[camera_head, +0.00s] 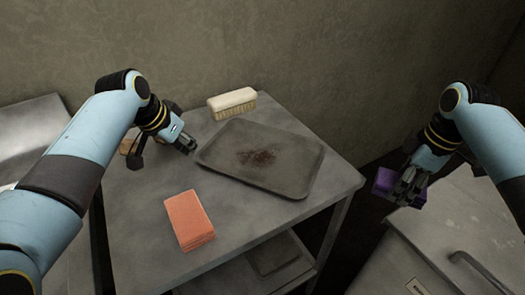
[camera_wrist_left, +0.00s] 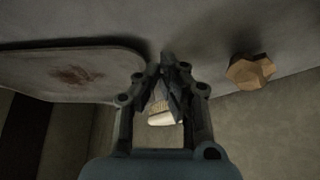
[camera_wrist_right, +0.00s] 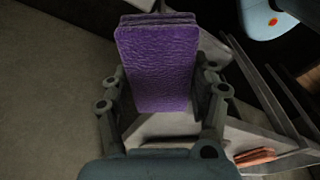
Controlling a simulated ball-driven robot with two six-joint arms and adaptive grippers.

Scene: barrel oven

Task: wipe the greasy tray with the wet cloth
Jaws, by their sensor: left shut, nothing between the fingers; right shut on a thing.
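The tray (camera_head: 222,158) is dark grey metal with a brown greasy stain (camera_head: 258,157) in its middle, lying on the steel table. It also shows in the left wrist view (camera_wrist_left: 110,68). My right gripper (camera_head: 402,193) is shut on a folded purple cloth (camera_head: 384,181), held in the air right of the table; the cloth fills the jaws in the right wrist view (camera_wrist_right: 158,65). A folded orange cloth (camera_head: 188,219) lies on the table in front of the tray. I cannot tell which cloth is wet. My left gripper (camera_head: 189,147) is shut and empty, just left of the tray's corner.
A brush (camera_head: 232,103) with a cream top stands behind the tray. A faceted wooden object (camera_wrist_left: 250,70) is on the table, partly hidden behind my left gripper in the head view. A metal cabinet (camera_head: 440,228) with a handle stands at right, across a gap.

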